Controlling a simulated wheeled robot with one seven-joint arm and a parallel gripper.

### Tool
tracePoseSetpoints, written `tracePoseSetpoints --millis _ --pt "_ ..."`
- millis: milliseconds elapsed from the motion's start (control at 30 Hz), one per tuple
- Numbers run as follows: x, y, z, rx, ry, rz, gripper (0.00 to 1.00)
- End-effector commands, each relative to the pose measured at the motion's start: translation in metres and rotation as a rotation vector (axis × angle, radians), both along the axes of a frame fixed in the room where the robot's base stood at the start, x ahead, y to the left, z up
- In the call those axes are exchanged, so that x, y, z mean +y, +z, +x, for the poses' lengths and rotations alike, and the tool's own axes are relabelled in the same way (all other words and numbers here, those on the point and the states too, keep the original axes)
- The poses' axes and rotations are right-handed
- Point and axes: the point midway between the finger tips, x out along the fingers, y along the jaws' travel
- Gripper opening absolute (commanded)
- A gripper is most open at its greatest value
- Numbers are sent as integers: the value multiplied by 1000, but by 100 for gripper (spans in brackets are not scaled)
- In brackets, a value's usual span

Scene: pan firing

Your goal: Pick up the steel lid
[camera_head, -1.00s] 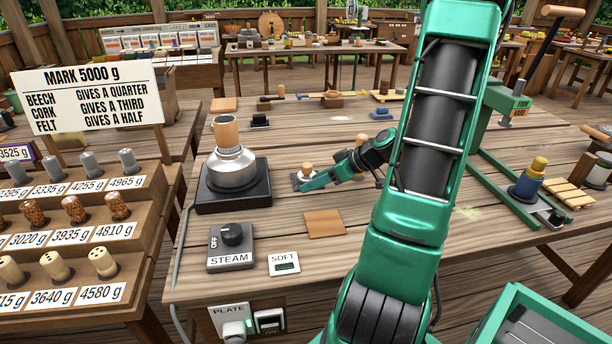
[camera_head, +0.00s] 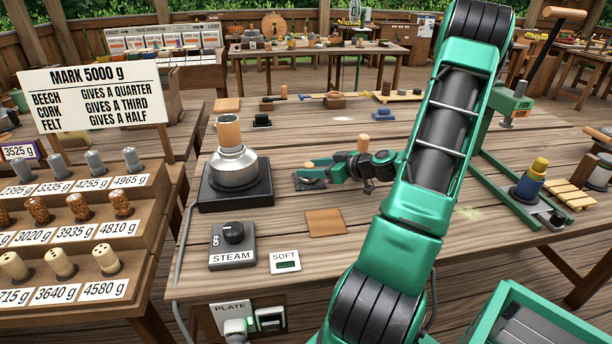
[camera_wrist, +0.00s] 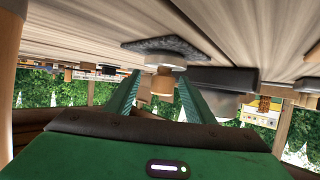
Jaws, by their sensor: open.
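The steel lid (camera_head: 308,166) has a pale wooden knob and sits on a dark square slab (camera_head: 302,183) near the middle of the table, right of the pot. In the wrist view, which looks upside down, the lid's knob (camera_wrist: 160,84) hangs from a small steel disc against the grey slab (camera_wrist: 172,46). My gripper (camera_head: 318,172) is open and low over the table, with its green fingers pointing left at the lid. In the wrist view the fingers of my gripper (camera_wrist: 161,80) lie either side of the knob, with gaps showing. Part of the lid is hidden in the head view.
A steel pot (camera_head: 234,168) with a wooden cylinder on top stands on a black hot plate (camera_head: 237,194) to the left. A STEAM switch box (camera_head: 232,246), SOFT sign (camera_head: 285,261) and brown square (camera_head: 325,222) lie nearer. A green press (camera_head: 500,165) stands right.

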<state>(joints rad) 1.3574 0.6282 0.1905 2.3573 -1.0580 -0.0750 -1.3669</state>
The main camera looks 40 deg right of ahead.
Motion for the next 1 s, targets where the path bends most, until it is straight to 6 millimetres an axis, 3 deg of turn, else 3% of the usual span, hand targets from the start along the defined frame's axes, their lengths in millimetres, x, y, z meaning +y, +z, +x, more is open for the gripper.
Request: tracePoseSetpoints --millis 400,667,700,867,1000 --pt "13 -16 41 0 3 0 49" --pt "14 -19 46 0 1 0 49" --pt "14 -19 46 0 1 0 47" --pt "14 -19 46 0 1 0 8" --pt "13 -19 46 0 1 0 4"
